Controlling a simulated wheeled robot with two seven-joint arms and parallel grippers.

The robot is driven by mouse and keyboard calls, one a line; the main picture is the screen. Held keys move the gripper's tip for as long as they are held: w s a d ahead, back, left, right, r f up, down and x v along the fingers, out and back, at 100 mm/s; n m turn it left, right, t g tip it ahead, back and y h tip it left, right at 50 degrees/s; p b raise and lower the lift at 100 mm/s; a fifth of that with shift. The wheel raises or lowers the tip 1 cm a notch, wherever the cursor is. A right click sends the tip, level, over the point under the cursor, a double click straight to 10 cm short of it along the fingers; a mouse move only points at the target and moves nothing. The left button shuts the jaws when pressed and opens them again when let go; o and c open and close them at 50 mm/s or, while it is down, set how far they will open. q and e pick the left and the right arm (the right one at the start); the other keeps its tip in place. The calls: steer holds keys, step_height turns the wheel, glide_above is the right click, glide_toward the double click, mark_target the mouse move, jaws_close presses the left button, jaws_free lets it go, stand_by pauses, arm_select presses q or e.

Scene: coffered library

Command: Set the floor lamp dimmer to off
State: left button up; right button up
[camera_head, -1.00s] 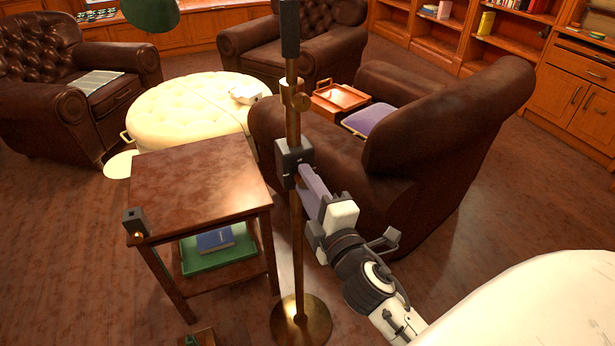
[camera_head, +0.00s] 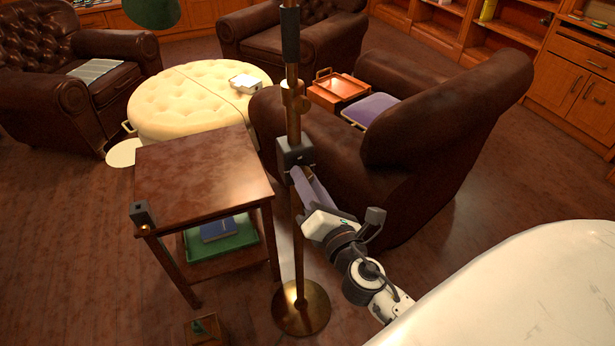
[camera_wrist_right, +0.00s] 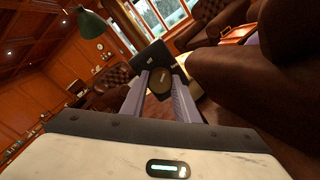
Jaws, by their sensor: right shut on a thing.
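The floor lamp has a brass pole (camera_head: 298,225), a round brass base (camera_head: 301,312) and a dark dimmer box (camera_head: 296,153) partway up the pole. The dimmer box also shows in the right wrist view (camera_wrist_right: 149,57), with a round brass knob (camera_wrist_right: 160,82) on its face. My right gripper (camera_head: 298,174) reaches the box from the lower right. Its two fingers are shut on the knob, one on each side. In the head view the fingers hide the knob. I see no readable off mark. My left gripper is not in view.
A wooden side table (camera_head: 200,180) stands just left of the pole. A brown leather armchair (camera_head: 425,150) stands close behind my right arm. A cream tufted ottoman (camera_head: 180,105) is at the back left. A green shade (camera_head: 152,10) hangs at the top left.

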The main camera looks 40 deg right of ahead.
arm_select(q)
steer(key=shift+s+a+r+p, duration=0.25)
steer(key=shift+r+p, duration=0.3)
steer(key=shift+p, duration=0.35)
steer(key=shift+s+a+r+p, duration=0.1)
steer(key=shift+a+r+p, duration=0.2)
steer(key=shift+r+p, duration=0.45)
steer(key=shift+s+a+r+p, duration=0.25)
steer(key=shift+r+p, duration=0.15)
steer(key=shift+p, duration=0.65)
arm_select(e)
steer(key=shift+d+r+n, duration=0.1)
steer(key=shift+n, duration=5.2)
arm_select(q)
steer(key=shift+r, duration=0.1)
arm_select(e)
steer(key=shift+n, duration=0.3)
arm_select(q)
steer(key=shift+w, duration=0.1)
arm_select(e)
steer(key=o, duration=1.1)
steer(key=shift+c, duration=0.2)
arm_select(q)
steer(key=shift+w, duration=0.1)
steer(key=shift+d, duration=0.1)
